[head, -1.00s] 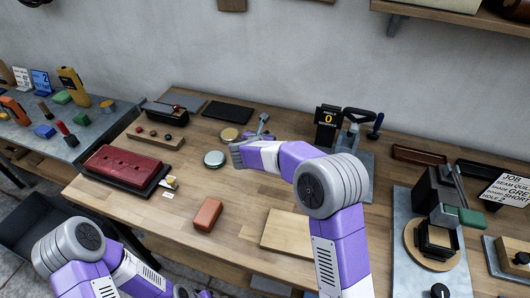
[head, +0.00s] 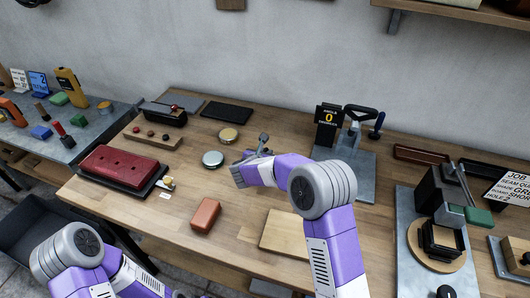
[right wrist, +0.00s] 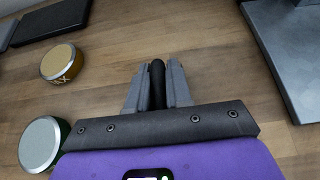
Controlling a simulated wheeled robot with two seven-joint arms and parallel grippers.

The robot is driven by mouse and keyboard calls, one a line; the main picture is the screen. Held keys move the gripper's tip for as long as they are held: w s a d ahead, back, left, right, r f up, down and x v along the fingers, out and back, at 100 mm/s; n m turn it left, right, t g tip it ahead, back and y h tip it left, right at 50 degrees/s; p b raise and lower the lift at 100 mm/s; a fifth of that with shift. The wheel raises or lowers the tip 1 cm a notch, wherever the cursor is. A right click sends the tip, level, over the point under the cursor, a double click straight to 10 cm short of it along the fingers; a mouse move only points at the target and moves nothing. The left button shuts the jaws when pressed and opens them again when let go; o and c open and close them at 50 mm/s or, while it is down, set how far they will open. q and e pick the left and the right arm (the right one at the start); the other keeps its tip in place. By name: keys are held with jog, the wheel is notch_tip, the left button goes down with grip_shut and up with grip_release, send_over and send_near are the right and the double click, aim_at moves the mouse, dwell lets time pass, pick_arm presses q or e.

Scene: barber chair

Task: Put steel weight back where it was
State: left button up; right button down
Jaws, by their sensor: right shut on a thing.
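My right gripper (head: 264,140) is above the middle of the wooden workbench (head: 180,215). In the right wrist view its two grey fingers (right wrist: 157,75) are shut on a slim dark rod-shaped thing (right wrist: 157,82). Only the upper part of it shows, and I cannot tell whether it is the steel weight or how far it is above the bench. Left of the gripper stand a round tin with a pale lid (head: 212,158) and a round gold-topped tin (head: 228,134), both apart from it. My left arm is at the lower left; its gripper is out of view.
A steel plate (head: 350,185) with a lever press and a counter sign (head: 328,115) lies right of the gripper. A brown block (head: 205,214) and a pale board (head: 287,235) lie nearer the front. A red padded piece (head: 117,167) is at left. Bare wood separates them.

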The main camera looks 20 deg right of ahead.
jog(key=shift+w+r, duration=0.1)
jog(key=shift+r, duration=0.1)
jog(key=shift+f, duration=0.15)
jog(key=c, duration=1)
grip_release()
jog(key=shift+f, duration=0.15)
jog(key=shift+c, duration=0.2)
jog(key=shift+s+a+r, duration=0.1)
jog(key=shift+s+r, duration=0.1)
jog(key=shift+r, duration=0.05)
jog(key=p+v, duration=0.1)
jog(key=v, duration=1)
jog(key=shift+s+a+p, duration=0.2)
jog(key=shift+s+p, duration=0.1)
jog(key=shift+p, duration=0.05)
jog(key=shift+r, duration=0.1)
